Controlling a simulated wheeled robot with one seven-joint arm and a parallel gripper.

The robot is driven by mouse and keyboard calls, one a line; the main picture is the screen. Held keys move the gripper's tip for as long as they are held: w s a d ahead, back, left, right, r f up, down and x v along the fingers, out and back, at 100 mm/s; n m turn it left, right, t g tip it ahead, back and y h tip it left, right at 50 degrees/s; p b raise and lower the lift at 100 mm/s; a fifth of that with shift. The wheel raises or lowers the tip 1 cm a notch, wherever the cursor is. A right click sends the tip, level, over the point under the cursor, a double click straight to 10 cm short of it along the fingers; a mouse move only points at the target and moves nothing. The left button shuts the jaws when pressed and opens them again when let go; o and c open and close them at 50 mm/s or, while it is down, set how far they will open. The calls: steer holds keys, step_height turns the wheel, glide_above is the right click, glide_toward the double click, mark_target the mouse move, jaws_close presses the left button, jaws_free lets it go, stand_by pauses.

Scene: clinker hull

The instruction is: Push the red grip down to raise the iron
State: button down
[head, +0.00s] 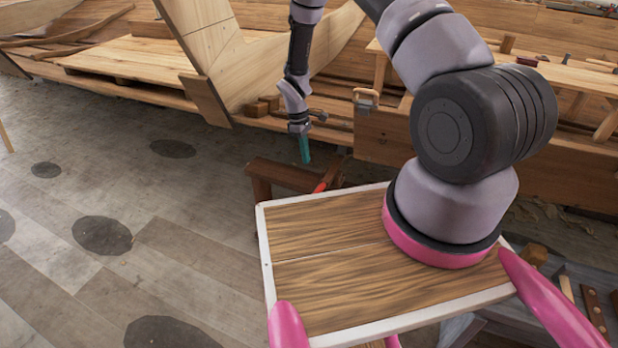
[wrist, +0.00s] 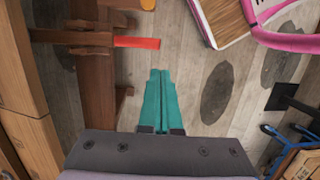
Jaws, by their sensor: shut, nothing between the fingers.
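The red grip (head: 320,187) shows as a small red piece beside the wooden trestle, partly hidden behind my wooden-topped base. In the wrist view the red grip (wrist: 137,42) is the end of a brown bar (wrist: 60,37) that crosses the wooden stand (wrist: 97,95). My gripper (head: 306,162) has teal fingers and points down, above and to the left of the grip in the head view. In the wrist view my gripper (wrist: 159,71) is shut and empty, its tips apart from the grip in the picture. I cannot make out the iron for certain.
The planked hull (head: 225,60) rises behind my gripper. The wooden trestle (head: 285,175) stands close by. A yellow-orange piece (wrist: 148,4) shows past the grip. Open plank floor (head: 160,245) lies to the left; a bench (head: 570,80) stands at the right.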

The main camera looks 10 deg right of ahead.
steer(key=x, duration=1.3)
steer(key=shift+f, duration=0.35)
step_height(320, 180, down, 7)
steer(key=s+a, duration=0.1)
steer(key=s, duration=0.1)
steer(key=shift+s, duration=0.2)
steer(key=shift+r, duration=0.1)
steer(key=a+r, duration=0.4)
steer(key=r, duration=1)
steer(key=shift+w+r, duration=0.2)
